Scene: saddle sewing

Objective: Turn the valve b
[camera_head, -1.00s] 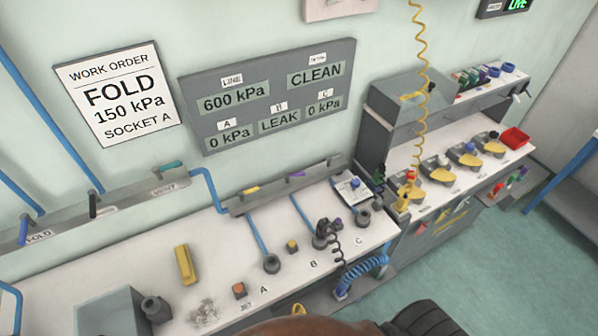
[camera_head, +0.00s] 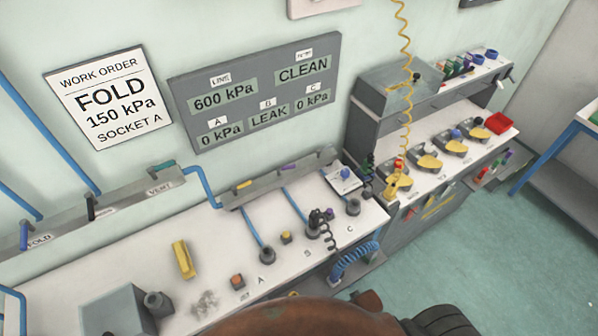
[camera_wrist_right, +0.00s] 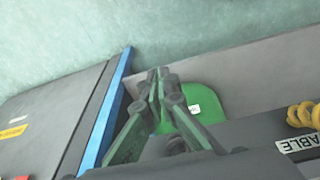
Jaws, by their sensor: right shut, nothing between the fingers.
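On the rail along the back of the bench, a purple lever (camera_head: 288,167) sits near the line down to socket B (camera_head: 312,229). I take it as valve b, but its label is too small to read. A dark fitting with a coiled black hose stands at socket B, and the wall panel (camera_head: 255,92) reads LEAK under B. My right gripper (camera_wrist_right: 158,75) shows only in its wrist view, with its green-sided fingers together and empty. It is in front of a grey surface and a green piece (camera_wrist_right: 192,102). No valve shows there. My left gripper is not in view.
A yellow lever (camera_head: 243,184) is left of the purple one. A yellow coiled hose (camera_head: 404,90) hangs by the right-hand station. A brown rounded surface (camera_head: 300,318) covers the bottom middle.

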